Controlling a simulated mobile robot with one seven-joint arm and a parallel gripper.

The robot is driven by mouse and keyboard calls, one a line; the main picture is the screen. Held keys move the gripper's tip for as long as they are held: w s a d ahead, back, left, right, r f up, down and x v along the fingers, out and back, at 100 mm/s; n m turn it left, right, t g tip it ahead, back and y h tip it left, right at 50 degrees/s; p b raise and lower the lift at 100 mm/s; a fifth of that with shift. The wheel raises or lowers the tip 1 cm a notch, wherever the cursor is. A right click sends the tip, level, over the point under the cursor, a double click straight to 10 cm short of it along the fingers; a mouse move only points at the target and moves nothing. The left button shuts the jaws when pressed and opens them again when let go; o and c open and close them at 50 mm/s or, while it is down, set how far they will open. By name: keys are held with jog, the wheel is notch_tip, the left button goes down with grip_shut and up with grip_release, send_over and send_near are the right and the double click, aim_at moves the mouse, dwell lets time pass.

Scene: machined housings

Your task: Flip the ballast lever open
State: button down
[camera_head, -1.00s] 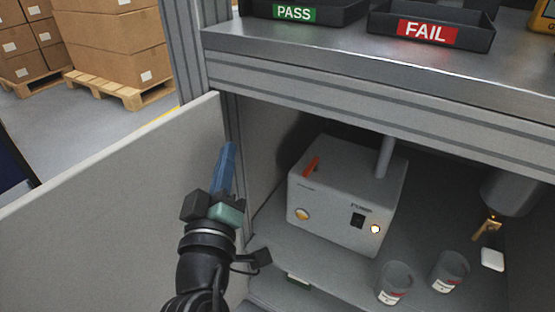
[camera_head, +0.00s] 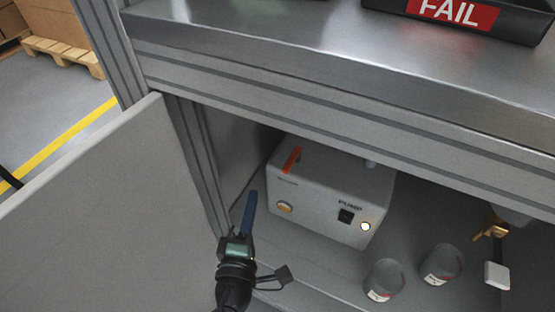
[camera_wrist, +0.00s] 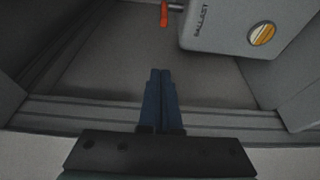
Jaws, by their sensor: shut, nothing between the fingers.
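The pump (camera_head: 330,203) is a light grey box on the cabinet floor. The orange lever (camera_head: 291,160) lies on its top left edge; it also shows in the wrist view (camera_wrist: 164,14) at the top, beside the box face lettered BALLAST (camera_wrist: 201,20). My gripper (camera_head: 251,195), with blue fingers, is at the cabinet opening, left of and in front of the pump. In the wrist view the fingertips (camera_wrist: 160,72) are together and empty, pointing toward the lever with a gap between.
A grey door panel (camera_head: 100,200) stands open at left. The steel bench top (camera_head: 330,50) overhangs the cabinet. Two cans (camera_head: 384,280) (camera_head: 441,264), a brass valve (camera_head: 491,228) and a white block (camera_head: 497,276) are at right.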

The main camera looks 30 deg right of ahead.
aim_at(292, 164)
jog(key=shift+s+r, duration=0.1)
jog(key=w+d, duration=0.4)
jog(key=d, duration=0.4)
jog(key=shift+d+b, duration=0.2)
jog(key=shift+b, duration=0.15)
